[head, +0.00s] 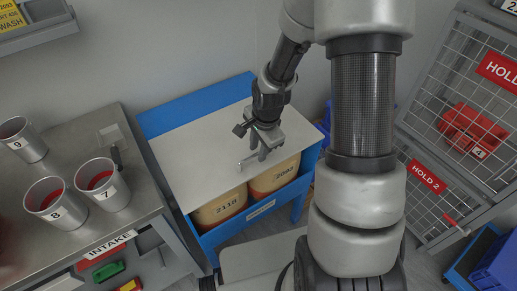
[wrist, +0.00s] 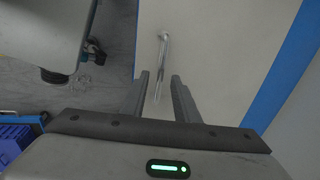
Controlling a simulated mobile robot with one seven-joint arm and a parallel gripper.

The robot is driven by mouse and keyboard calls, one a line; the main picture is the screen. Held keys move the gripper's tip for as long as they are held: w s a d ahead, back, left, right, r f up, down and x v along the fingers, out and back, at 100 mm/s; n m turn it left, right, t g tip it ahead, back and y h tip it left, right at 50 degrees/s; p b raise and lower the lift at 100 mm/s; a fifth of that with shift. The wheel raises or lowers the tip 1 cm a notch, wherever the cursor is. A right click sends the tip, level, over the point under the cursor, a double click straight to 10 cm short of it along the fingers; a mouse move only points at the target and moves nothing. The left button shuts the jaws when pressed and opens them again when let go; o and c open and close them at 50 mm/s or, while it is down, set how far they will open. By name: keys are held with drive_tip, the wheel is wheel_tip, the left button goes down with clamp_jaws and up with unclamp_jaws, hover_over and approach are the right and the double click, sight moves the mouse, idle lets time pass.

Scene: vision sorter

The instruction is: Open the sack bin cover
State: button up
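The sack bin cover (head: 205,150) is a pale flat panel lying across the blue sack bin (head: 160,118); it fills the middle of the wrist view (wrist: 220,50). Its metal bar handle (head: 242,163) is near the front edge and also shows in the wrist view (wrist: 163,45). My gripper (head: 258,150) is above the cover, close to the handle. In the wrist view my gripper (wrist: 160,76) has its fingers apart, with the handle between and ahead of them. I cannot tell whether they touch it.
Two sacks, 2110 (head: 220,209) and 2082 (head: 274,176), show under the cover's front edge. The intake table (head: 60,170) with several metal cups stands left. Wire-mesh hold cages (head: 470,85) stand right. A wall is behind the bin.

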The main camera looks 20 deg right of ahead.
clamp_jaws()
drive_tip(key=shift+r, duration=0.2)
